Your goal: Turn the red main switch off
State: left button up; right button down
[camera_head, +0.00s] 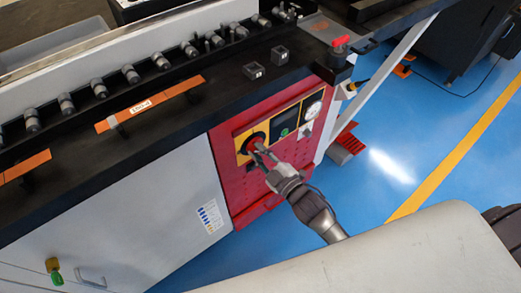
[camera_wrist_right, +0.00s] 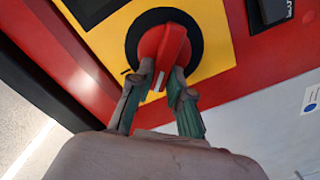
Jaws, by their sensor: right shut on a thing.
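The red main switch (camera_head: 256,145) sits on a yellow plate with a black ring, on the red front panel of the machine. In the right wrist view the red knob (camera_wrist_right: 172,45) fills the upper middle, with a white mark on its handle. My right gripper (camera_head: 262,150) reaches it from the lower right. In the wrist view the right fingers (camera_wrist_right: 162,80) are shut on the knob's handle, one on each side. The fingers partly hide the handle's lower end. My left gripper is not in view.
The red panel (camera_head: 228,172) also carries a green button (camera_head: 284,132) and a round gauge (camera_head: 313,110). A red pedal (camera_head: 347,144) is on the blue floor (camera_head: 400,135), which is mostly clear to the right.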

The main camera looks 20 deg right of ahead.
jog(key=n, duration=0.3)
jog(key=f+n+b, duration=0.1)
jog(key=n, duration=0.4)
jog(key=shift+s+a+f+n+b, duration=0.15)
jog(key=shift+a+n+b, duration=0.1)
jog(key=shift+n+b, duration=0.15)
dwell(0.4)
jog(key=c, duration=1.1)
grip_release()
jog(key=v, duration=1.2)
